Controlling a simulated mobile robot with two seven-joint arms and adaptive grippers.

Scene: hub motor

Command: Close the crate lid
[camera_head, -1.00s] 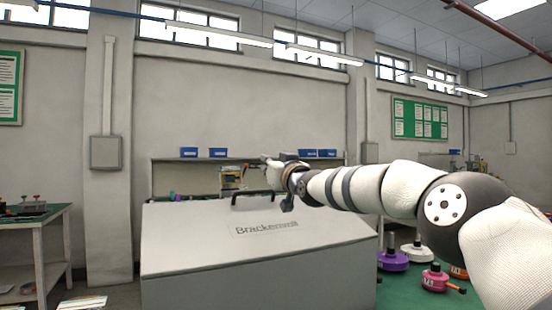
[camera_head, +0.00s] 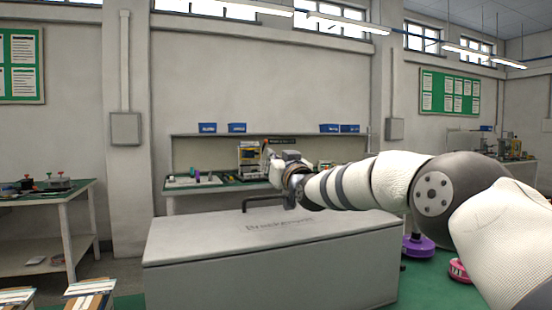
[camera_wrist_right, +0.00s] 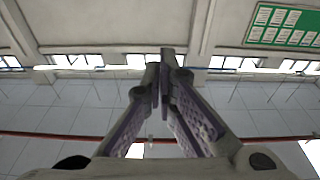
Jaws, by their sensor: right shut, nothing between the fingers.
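The crate (camera_head: 275,268) is a large pale grey box in front of me in the head view. Its lid (camera_head: 195,237) lies nearly flat on top, with lettering and a dark handle (camera_head: 262,199) towards its far edge. I cannot tell whether the far edge is fully seated. My right arm reaches in from the right over the lid, and my right gripper (camera_head: 271,155) is near the handle, its fingers small and partly hidden by the wrist. In the right wrist view, the gripper's fingers (camera_wrist_right: 163,65) are shut and empty, against wall and ceiling. My left gripper is out of view.
A workbench (camera_head: 190,202) with tools stands behind the crate, under a shelf of blue bins (camera_head: 237,128). Another table (camera_head: 50,205) is at the left. Purple (camera_head: 418,247) and pink (camera_head: 459,269) parts lie right of the crate.

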